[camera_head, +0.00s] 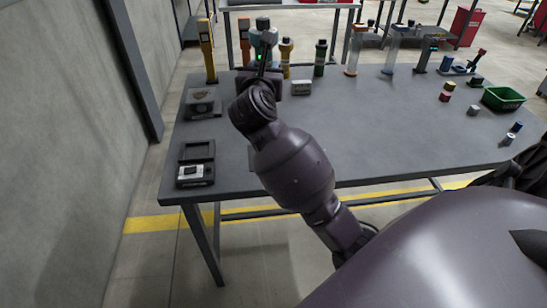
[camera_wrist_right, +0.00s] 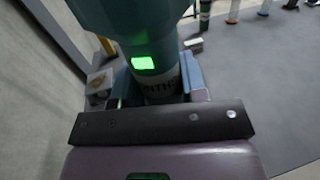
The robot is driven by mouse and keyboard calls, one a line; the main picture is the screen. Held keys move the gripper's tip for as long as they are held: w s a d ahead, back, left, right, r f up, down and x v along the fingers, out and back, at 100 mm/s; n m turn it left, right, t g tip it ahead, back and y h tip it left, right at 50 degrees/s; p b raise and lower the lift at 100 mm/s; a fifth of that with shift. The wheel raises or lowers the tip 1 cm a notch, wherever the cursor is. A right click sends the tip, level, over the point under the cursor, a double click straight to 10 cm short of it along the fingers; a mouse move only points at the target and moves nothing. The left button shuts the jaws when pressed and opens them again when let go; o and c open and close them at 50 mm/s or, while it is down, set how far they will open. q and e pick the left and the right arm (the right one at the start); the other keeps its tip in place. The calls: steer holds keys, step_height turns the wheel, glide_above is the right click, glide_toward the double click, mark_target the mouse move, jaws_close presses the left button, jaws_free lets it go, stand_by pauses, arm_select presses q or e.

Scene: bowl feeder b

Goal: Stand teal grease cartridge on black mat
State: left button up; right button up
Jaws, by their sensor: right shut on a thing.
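My right gripper (camera_head: 262,67) is over the back left of the grey table. It is shut on a teal cylindrical body (camera_head: 264,39), the teal grease cartridge, which stands roughly upright in the jaws. In the right wrist view the teal cartridge (camera_wrist_right: 150,58) shows a lit green square and a dark lettered band between the fingers of the right gripper (camera_wrist_right: 155,85). Its lower end is hidden, so I cannot tell whether it touches the table. A dark flat square (camera_head: 197,151) lies at the table's left; I cannot tell whether it is the black mat. My left gripper is not in view.
Yellow posts (camera_head: 207,50), a dark green cylinder (camera_head: 320,57) and other upright items line the back edge. A small grey block (camera_head: 301,88) lies right of the gripper. A green bin (camera_head: 503,98) stands at right. The table's middle (camera_head: 390,120) is clear.

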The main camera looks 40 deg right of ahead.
steer(key=shift+s+f, duration=0.1)
steer(key=shift+s, duration=0.1)
step_height(320, 180, down, 20)
steer(key=b, duration=0.6)
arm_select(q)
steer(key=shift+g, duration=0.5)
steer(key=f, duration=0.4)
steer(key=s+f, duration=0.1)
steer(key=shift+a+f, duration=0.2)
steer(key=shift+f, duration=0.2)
arm_select(e)
steer(key=shift+f, duration=0.1)
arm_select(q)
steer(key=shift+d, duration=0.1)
arm_select(e)
steer(key=o, duration=1.1)
steer(key=shift+c, duration=0.2)
